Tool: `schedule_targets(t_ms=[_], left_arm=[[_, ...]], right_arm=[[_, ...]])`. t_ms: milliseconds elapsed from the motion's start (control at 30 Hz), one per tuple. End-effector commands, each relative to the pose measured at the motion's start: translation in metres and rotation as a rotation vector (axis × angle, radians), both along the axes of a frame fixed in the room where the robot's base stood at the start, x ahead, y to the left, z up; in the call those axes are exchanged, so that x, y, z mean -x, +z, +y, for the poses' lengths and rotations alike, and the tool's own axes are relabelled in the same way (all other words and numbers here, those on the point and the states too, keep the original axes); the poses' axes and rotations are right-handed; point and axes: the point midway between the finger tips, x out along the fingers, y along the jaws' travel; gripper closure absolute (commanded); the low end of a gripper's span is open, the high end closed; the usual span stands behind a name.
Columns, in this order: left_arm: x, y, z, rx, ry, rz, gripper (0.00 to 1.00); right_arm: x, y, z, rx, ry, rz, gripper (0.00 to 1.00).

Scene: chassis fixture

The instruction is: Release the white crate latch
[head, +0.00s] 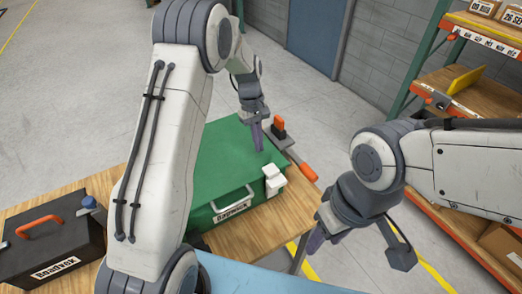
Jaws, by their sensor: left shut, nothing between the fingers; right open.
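The white latch (272,181) sits on the front right corner of the green crate (215,155), which stands on a wooden table. It looks like a small white block at the lid's edge; I cannot tell its exact position. My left gripper (257,142) is shut and empty, pointing down over the back right part of the green lid, behind the latch. I cannot tell whether it touches the lid. My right gripper (314,243) is open and empty, in front and to the right of the crate, apart from the latch.
A black toolbox (45,250) with an orange handle stands at the left of the table (272,225). An orange-handled tool (303,170) and an orange-topped item (279,126) lie just right of the crate. Wooden shelves (470,95) stand at the right.

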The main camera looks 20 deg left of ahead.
Motion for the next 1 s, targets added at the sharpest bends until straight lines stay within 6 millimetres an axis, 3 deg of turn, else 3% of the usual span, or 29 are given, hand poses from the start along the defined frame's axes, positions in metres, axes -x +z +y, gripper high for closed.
schedule_targets(t_ms=[67, 300, 467, 700, 733, 1000], left_arm=[[0.004, -0.013, -0.003, 0.000, 0.001, 0.005, 1.00], [0.026, -0.011, -0.026, 0.000, 0.000, 0.001, 1.00], [0.031, -0.013, -0.029, 0.000, 0.001, 0.000, 1.00], [0.031, -0.014, -0.030, 0.000, 0.002, -0.001, 1.00], [0.031, -0.014, -0.006, 0.000, 0.015, -0.001, 1.00], [0.032, -0.012, -0.046, -0.021, -0.022, -0.023, 1.00]], right_arm=[[0.000, 0.009, 0.000, 0.000, 0.001, 0.000, 0.50], [0.000, 0.026, 0.000, 0.000, 0.005, 0.000, 0.50], [0.000, 0.028, 0.000, 0.000, 0.005, 0.000, 0.50], [0.000, 0.027, 0.000, 0.000, 0.005, 0.000, 0.50], [-0.001, 0.027, 0.001, -0.001, 0.005, 0.000, 0.50], [0.000, 0.027, 0.000, 0.000, 0.005, 0.000, 0.50]])
